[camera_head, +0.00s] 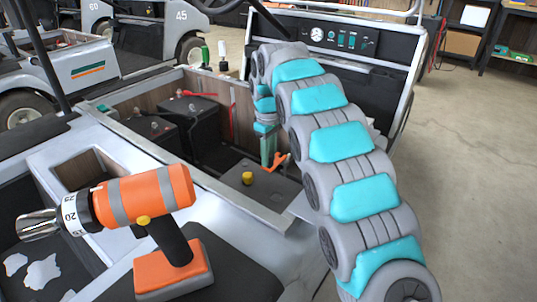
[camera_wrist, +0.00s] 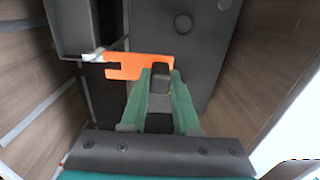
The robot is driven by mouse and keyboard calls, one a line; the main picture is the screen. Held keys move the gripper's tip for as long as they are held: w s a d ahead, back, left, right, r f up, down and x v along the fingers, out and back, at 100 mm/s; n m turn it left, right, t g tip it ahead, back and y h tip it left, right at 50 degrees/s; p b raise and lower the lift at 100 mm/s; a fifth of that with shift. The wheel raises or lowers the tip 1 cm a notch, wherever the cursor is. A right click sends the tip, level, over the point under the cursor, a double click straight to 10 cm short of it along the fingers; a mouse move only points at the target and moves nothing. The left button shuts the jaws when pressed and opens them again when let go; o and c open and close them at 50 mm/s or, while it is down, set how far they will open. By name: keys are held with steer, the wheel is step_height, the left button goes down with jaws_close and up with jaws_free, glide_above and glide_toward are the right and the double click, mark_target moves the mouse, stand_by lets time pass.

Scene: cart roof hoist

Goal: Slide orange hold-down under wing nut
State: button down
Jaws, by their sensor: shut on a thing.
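The orange hold-down (camera_wrist: 124,66) is a flat piece with a notched left end. In the wrist view it sits at the tips of my gripper (camera_wrist: 160,76), whose green fingers are closed on it. In the head view my gripper (camera_head: 269,150) reaches down into the open compartment, and the orange hold-down (camera_head: 279,161) shows beside its tip, above a dark battery top (camera_head: 265,190). A small pale piece (camera_wrist: 92,57) lies at the hold-down's left end in the wrist view. I cannot tell whether it is the wing nut, or whether they touch.
A yellow cap (camera_head: 247,178) stands on the battery top. More dark batteries (camera_head: 150,130) with a red cable (camera_head: 200,94) are at the compartment's left. Wooden walls (camera_wrist: 28,85) stand close at both sides of my gripper. An orange drill (camera_head: 145,196) stands on the near ledge.

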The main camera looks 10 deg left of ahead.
mark_target(276, 160)
steer(key=shift+f+b, duration=1)
steer(key=shift+f, duration=2.2)
steer(key=shift+w+d+r+p, duration=0.1)
steer(key=shift+w+d+p, duration=0.2)
steer(key=shift+w, duration=0.25)
steer(key=shift+w+d+f+p, duration=0.1)
steer(key=shift+w+d+p, duration=0.15)
steer(key=shift+w, duration=0.35)
steer(key=shift+w+d+r+p, duration=0.1)
steer(key=shift+w+d+p, duration=0.15)
steer(key=shift+w, duration=0.3)
steer(key=c, duration=0.6)
jaws_free()
step_height(276, 160, up, 7)
steer(key=shift+a+r, duration=0.15)
steer(key=shift+r, duration=0.2)
